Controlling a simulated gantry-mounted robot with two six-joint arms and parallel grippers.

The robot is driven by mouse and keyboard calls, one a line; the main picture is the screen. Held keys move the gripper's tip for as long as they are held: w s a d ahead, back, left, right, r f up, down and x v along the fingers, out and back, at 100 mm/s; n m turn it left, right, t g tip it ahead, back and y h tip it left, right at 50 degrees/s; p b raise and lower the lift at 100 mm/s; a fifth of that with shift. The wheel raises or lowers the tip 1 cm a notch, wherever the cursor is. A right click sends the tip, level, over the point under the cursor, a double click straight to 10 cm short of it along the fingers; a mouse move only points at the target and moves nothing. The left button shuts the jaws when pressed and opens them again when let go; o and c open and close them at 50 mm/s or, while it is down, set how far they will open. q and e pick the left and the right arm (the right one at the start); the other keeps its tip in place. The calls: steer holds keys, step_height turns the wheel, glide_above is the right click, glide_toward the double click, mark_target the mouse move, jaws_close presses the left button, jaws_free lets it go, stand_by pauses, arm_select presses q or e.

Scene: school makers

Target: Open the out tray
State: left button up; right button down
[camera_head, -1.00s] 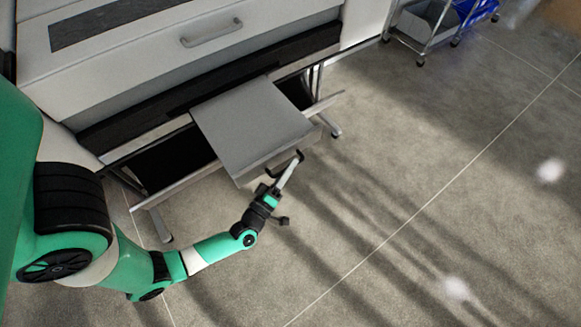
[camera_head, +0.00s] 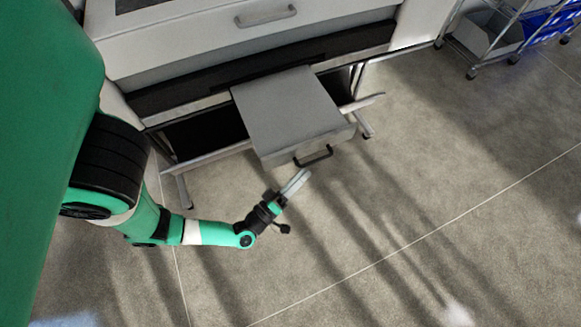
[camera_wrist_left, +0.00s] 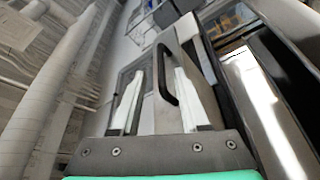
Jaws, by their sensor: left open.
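The out tray (camera_head: 290,112) is a grey box-shaped drawer. It sticks out from the low front of a large white machine in the head view. A black bar handle (camera_head: 315,157) is on its front face. My left gripper (camera_head: 296,182) is open and empty, just in front of the tray and below and left of the handle, apart from it in the head view. In the left wrist view the handle (camera_wrist_left: 162,75) shows beyond and between the two spread fingers (camera_wrist_left: 157,100). My right gripper is not in view.
The white machine (camera_head: 200,45) has a handled upper panel and a metal frame rail (camera_head: 205,158) with legs beside the tray. A wheeled rack (camera_head: 487,38) with grey and blue bins stands at the upper right. The tiled floor in front is clear.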

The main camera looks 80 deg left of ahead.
arm_select(q)
steer(key=shift+v, duration=2.3)
